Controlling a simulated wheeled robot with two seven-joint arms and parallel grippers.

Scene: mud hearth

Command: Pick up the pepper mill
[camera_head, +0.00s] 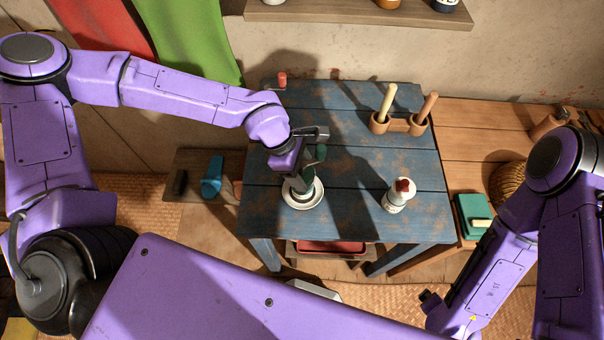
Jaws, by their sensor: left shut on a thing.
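My left gripper (311,160) is over the blue worn table (350,215), pointing down. It is shut on a dark green thing, which I take to be the pepper mill (302,185); the gripper hides part of it. The mill is over a round white saucer (289,201). I cannot tell whether its foot touches the saucer. Of my right arm, only a small dark part (430,299) shows past the wrist at the bottom, so its jaws cannot be made out.
A white bottle with a red top (397,197) stands to the right. A double wooden holder (400,124) with two upright handles is at the back right. A small red thing (282,80) is at the back left. The table between saucer and bottle is clear.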

